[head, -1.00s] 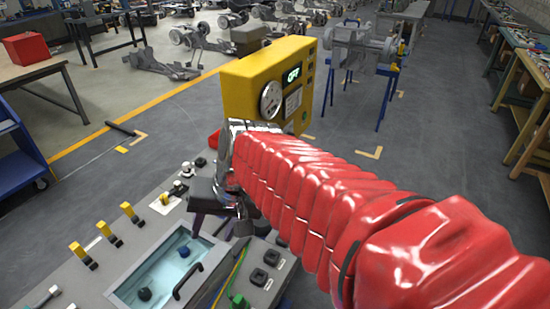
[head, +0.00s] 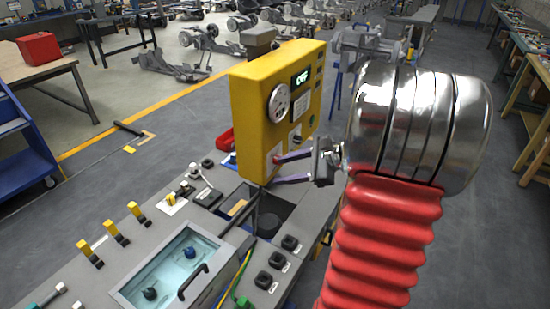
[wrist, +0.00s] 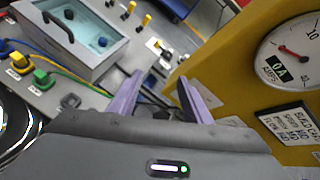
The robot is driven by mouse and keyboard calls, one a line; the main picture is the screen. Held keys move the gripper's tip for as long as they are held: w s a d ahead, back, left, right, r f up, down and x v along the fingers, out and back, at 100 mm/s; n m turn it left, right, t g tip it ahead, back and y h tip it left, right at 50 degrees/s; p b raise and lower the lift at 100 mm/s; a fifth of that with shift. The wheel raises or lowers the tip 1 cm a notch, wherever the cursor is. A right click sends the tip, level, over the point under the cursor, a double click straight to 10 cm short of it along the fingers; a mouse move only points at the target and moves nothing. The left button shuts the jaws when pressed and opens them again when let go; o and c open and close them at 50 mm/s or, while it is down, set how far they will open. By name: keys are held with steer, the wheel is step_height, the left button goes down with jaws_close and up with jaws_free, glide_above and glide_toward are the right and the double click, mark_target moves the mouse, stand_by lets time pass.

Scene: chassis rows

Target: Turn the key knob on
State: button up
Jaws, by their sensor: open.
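The yellow control box (head: 250,125) stands upright on the grey bench, with a green display (head: 302,77) that appears to read OFF and a round dial (head: 279,104). I cannot clearly make out the key knob; a small pale plate (head: 273,157) low on the box's front is partly covered by a fingertip. My gripper (head: 277,170) is open, its two purple fingers pointing left at the lower front of the box. I cannot tell whether they touch it. In the wrist view the fingers are apart, with the yellow box (wrist: 228,60) and its gauge (wrist: 290,48) to their right.
The grey bench top carries a clear-lidded box (head: 175,262) with a black handle, several yellow levers (head: 117,233) and black buttons (head: 277,260). Yellow and green cables (head: 240,277) run beside the lidded box.

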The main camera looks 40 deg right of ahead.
steer(key=s+d+f+m+t+h, duration=0.2)
steer(key=d+m, duration=0.3)
steer(key=d, duration=0.6)
steer(key=shift+s+d+f+t, duration=0.15)
steer(key=shift+s+d+t, duration=0.15)
steer(key=shift+t, duration=0.2)
steer(key=shift+a, duration=0.1)
steer(key=x, duration=1.3)
steer(key=shift+w+f, duration=0.2)
steer(key=shift+w, duration=0.15)
steer(key=shift+a, duration=0.1)
steer(key=shift+c, duration=0.6)
steer(key=c, duration=0.9)
steer(key=shift+c, duration=0.2)
